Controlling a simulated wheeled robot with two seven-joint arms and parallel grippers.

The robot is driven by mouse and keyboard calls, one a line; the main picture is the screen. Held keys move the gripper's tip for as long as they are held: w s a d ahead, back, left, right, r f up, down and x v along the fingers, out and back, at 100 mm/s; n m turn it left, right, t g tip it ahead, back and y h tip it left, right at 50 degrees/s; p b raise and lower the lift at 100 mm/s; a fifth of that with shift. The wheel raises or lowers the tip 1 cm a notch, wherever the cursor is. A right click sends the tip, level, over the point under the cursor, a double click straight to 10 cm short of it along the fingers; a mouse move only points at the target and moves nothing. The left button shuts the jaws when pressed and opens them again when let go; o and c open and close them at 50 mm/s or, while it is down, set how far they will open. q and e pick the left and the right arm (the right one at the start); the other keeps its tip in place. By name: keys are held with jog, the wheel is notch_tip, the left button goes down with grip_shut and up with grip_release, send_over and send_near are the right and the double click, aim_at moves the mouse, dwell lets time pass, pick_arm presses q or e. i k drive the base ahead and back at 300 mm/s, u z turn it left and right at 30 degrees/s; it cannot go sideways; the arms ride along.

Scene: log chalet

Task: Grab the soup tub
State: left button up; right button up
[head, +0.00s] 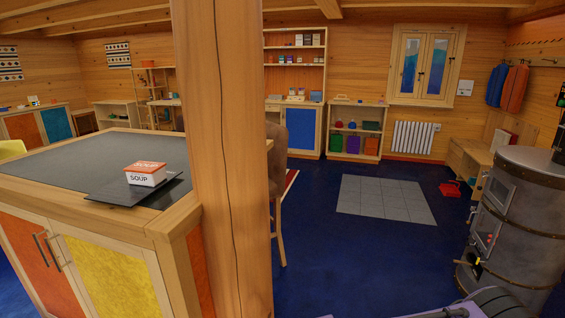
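The soup tub (146,174) is a small white box-like tub with an orange top band and the word SOUP on its front. It sits upright on a dark tray or mat (110,195) near the front corner of a counter with a dark grey top (75,158). Nothing touches it from above. Part of one of my arms shows at the bottom edge, right of centre. Neither gripper can be made out in the head view.
A thick wooden post (225,150) stands just right of the counter corner. A brown chair (277,180) is behind it. A metal stove (515,220) stands at the right, with a red item (450,189) on the floor nearby. Blue floor (350,250) is open between post and stove.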

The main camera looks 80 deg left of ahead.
aim_at(146, 173)
jog(key=k, duration=2.15)
jog(key=u, duration=0.55)
